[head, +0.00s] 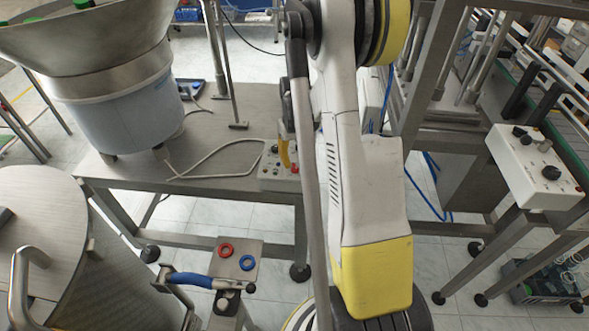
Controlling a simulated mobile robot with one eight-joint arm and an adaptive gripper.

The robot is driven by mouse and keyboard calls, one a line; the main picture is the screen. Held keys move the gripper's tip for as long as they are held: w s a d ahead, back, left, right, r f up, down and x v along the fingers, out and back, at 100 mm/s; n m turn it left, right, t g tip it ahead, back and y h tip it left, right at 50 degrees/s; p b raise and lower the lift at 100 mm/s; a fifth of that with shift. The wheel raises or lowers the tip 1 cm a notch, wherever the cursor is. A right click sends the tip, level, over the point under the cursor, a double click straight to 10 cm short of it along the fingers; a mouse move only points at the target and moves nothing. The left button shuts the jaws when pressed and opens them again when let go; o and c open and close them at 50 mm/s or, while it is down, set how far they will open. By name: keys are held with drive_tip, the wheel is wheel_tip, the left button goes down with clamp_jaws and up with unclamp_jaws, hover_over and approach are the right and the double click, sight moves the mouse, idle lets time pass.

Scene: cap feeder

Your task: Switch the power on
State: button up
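A pale control box (268,172) with several small knobs and a red button lies at the front edge of the steel table, partly hidden behind my arm. Which of its controls is the power switch is too small to tell. The end of my arm reaches down over the box, and my gripper (285,152) shows there only in part, as a dark and yellow shape at the box. The rest is hidden behind my arm's links. I cannot tell whether it touches a control or whether its fingers are open.
A steel feeder bowl on a pale blue drum (115,110) stands on the table (215,120) at the left. A second control box (535,180) with dark knobs sits at the right. A steel drum (45,240) and a small stand (240,255) with red and blue rings are in front.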

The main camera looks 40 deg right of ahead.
sight(295, 168)
drive_tip(key=shift+f+b, duration=0.35)
drive_tip(key=shift+f, duration=1)
clamp_jaws()
drive_tip(key=m, duration=0.5)
drive_tip(key=shift+m, duration=0.4)
drive_tip(key=m, duration=0.5)
drive_tip(key=shift+m+b, duration=0.4)
